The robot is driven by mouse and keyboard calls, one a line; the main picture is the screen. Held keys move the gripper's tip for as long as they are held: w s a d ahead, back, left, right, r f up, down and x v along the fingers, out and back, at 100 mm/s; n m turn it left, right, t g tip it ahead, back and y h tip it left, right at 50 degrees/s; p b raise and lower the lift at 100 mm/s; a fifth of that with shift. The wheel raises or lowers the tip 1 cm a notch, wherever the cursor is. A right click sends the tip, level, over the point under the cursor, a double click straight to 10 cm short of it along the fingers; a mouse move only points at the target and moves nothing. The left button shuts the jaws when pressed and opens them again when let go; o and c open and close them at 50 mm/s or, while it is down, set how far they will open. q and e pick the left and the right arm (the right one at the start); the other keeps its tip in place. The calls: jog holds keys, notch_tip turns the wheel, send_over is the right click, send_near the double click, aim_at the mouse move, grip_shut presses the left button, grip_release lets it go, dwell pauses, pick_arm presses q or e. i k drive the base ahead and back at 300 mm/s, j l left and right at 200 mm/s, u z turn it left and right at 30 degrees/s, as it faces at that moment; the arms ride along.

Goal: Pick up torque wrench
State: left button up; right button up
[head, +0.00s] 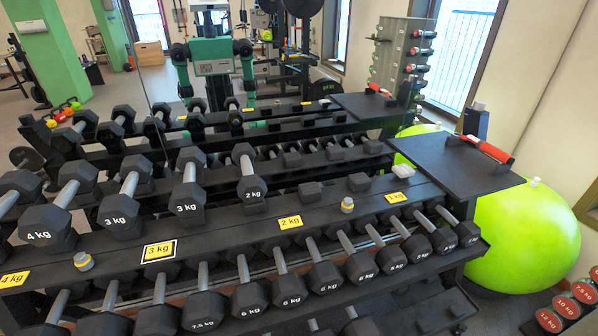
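A tool with a red handle (489,150), which looks like the torque wrench, lies on a flat black rubber platform (466,172) at the right end of the dumbbell rack. Its handle points toward the front right. Its other end is dark and hard to make out against the black surface. Neither of my grippers shows directly in the head view. A green and dark robot figure shows in the mirror, but its grippers are too small to read.
A dark upright object (475,121) stands behind the tool. Dumbbells fill the rack (225,232) left of the platform. A large lime-green ball (530,240) sits below and right of it. The mirror repeats the rack, platform and red tool. Red-ended dumbbells (567,307) are at lower right.

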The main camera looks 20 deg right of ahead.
aim_at(482, 145)
jog(key=z, duration=1.85)
